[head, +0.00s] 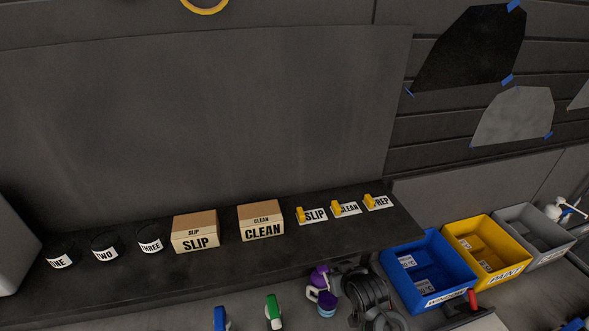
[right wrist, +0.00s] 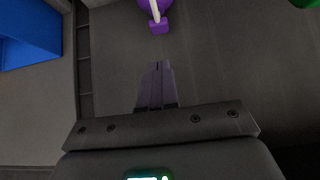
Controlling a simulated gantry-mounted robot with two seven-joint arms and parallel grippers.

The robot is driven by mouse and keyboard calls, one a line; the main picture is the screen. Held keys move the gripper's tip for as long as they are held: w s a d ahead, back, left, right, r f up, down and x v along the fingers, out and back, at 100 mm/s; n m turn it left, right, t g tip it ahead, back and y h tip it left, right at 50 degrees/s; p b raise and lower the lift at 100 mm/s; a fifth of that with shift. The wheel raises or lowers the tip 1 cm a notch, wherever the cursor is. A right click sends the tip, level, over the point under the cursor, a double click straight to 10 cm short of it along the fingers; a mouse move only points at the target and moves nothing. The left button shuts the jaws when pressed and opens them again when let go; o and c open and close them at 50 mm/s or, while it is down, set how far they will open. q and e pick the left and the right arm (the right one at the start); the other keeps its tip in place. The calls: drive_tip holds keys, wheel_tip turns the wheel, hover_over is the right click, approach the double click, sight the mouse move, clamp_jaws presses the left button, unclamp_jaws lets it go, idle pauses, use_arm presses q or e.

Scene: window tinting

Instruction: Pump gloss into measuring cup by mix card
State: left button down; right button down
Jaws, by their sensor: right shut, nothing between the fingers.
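A purple pump or spray bottle (head: 322,278) with a white part stands near the bottom centre of the head view. Its purple head (right wrist: 155,12) also shows at the top of the right wrist view. My right gripper (right wrist: 157,66) is shut and empty, its fingertips pointing toward the purple bottle but apart from it. Cards reading SLIP (head: 314,215), CLEAN (head: 346,209) and PREP (head: 378,203) lie on the dark shelf with yellow pieces on them. Black round containers read ONE (head: 60,257), TWO (head: 104,249) and THREE (head: 150,242). I cannot identify a measuring cup.
Boxes marked SLIP (head: 195,235) and CLEAN (head: 261,222) stand on the dark shelf (head: 130,285). Blue (head: 425,270), yellow (head: 487,250) and grey (head: 535,235) bins stand at the right. Blue (head: 220,318) and green (head: 272,312) bottle tops show at the bottom.

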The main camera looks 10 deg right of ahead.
drive_tip(key=s+f+g+p, duration=0.2)
drive_tip(key=s+f+p, duration=0.1)
drive_tip(key=s+f, duration=0.45)
drive_tip(key=s+g+p, duration=0.2)
drive_tip(key=s+p, duration=0.2)
drive_tip(key=s, duration=1.2)
drive_tip(key=s+d+r+n+g+p, duration=0.1)
drive_tip(key=s+r, duration=0.9)
drive_tip(key=r, duration=0.2)
drive_tip(key=shift+s+p, duration=0.35)
drive_tip(key=shift+p, duration=0.05)
drive_tip(key=shift+r, duration=0.1)
idle(1.5)
drive_tip(key=shift+w, duration=0.1)
idle(0.4)
